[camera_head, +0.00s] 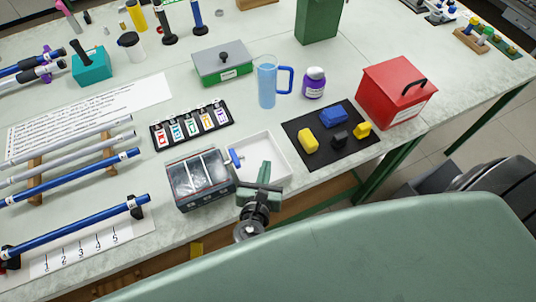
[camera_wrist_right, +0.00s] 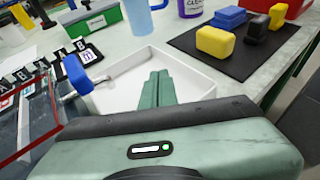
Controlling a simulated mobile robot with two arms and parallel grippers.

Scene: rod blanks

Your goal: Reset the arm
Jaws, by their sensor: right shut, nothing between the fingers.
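My right gripper (camera_head: 265,166) is green, shut and empty. It is over the near part of a white open tray (camera_head: 275,148) at the table's front edge. In the right wrist view its two fingers (camera_wrist_right: 158,78) lie together with nothing between them, in front of the empty tray floor (camera_wrist_right: 120,93). I cannot tell whether the fingertips touch the tray. My left gripper is not in view.
A clear-lidded box (camera_head: 200,178) with a blue knob (camera_head: 235,157) stands close left of my right gripper. A black mat (camera_head: 320,150) with yellow, blue and black blocks lies right, beside a red box (camera_head: 395,95). A blue jug (camera_head: 267,85) stands behind. Rods (camera_head: 75,230) rest at left.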

